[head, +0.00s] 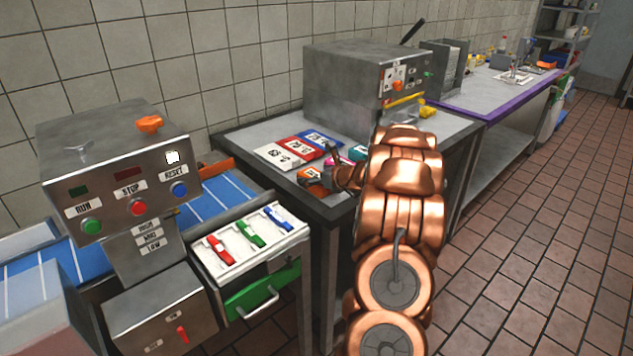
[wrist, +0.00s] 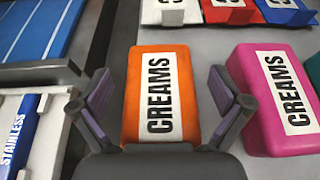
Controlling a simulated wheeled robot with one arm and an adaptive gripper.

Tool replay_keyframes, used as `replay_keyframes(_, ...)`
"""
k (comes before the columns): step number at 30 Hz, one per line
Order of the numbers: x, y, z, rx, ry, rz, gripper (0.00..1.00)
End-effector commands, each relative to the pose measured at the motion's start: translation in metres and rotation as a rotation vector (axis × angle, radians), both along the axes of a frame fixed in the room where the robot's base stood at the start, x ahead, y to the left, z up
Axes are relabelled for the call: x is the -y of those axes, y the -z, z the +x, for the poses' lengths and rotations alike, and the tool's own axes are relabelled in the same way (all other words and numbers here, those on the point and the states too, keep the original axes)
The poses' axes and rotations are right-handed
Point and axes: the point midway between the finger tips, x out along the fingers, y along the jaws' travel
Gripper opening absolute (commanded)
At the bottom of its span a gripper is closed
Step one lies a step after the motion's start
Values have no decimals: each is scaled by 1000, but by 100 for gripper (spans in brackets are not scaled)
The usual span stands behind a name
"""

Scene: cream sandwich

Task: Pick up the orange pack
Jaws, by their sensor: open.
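The orange pack (wrist: 148,62), labelled CREAMS, lies on the grey metal table in the wrist view, between the open fingers of my gripper (wrist: 160,100). One finger is on each side of it, with a visible gap on the left; whether the right finger touches it I cannot tell. In the head view the orange pack (head: 312,178) shows near the table's front edge, and my gripper (head: 338,166) is beside it, partly hidden by my copper arm.
A pink CREAMS pack (wrist: 280,95) lies close to the right. White, red and blue trays (head: 300,146) are behind. A metal machine (head: 350,85) stands at the back.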

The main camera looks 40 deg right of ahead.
Motion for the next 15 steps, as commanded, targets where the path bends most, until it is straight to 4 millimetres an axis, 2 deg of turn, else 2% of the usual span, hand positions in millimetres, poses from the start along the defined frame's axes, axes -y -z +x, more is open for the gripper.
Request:
replay_keyframes(5, 0, 0, 0, 0, 0, 0, 100)
replay_keyframes(15, 0, 0, 0, 0, 0, 0, 66)
